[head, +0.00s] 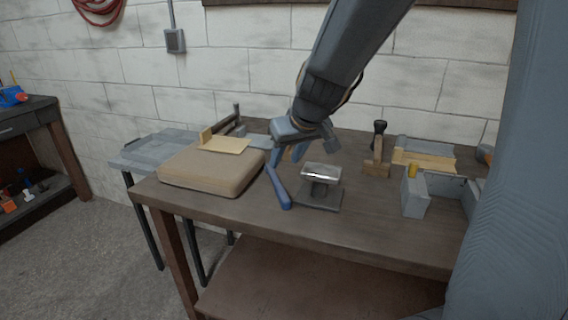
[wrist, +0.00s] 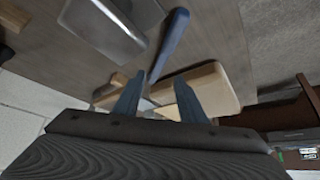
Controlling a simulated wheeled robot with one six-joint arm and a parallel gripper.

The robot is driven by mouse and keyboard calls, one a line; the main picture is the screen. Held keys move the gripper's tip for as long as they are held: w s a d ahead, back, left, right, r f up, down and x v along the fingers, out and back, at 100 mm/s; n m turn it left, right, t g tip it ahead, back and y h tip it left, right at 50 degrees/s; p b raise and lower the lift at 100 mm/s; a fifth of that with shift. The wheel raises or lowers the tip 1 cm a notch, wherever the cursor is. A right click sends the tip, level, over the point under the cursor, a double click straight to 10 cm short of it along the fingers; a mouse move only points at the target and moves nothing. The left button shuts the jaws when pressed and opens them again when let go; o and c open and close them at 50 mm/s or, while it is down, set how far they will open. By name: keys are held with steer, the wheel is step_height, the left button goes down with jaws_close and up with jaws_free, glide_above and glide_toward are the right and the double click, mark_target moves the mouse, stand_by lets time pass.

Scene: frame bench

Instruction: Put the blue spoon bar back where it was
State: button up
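The blue spoon bar (head: 279,187) is a long, thin blue piece on the bench, between the tan block and the small metal stand. Its wider end points toward the bench's front edge and its thin end runs back toward my gripper. In the wrist view the bar (wrist: 172,42) lies beyond the fingertips, its thin end showing in the gap between them. My gripper (head: 288,153) is above the bench just behind the bar. In the wrist view its fingers (wrist: 160,80) are apart, with nothing visibly clamped. I cannot tell whether the bar's thin end touches the bench.
The tan block (head: 210,182) carries a yellow piece (head: 224,145). The metal stand (head: 321,197) is close right of the bar. A wooden piece with a black knob (head: 377,150) and a grey box (head: 416,197) stand farther right. The bench's front strip (head: 240,217) is clear.

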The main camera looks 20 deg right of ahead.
steer(key=v, duration=0.6)
stand_by(0.3)
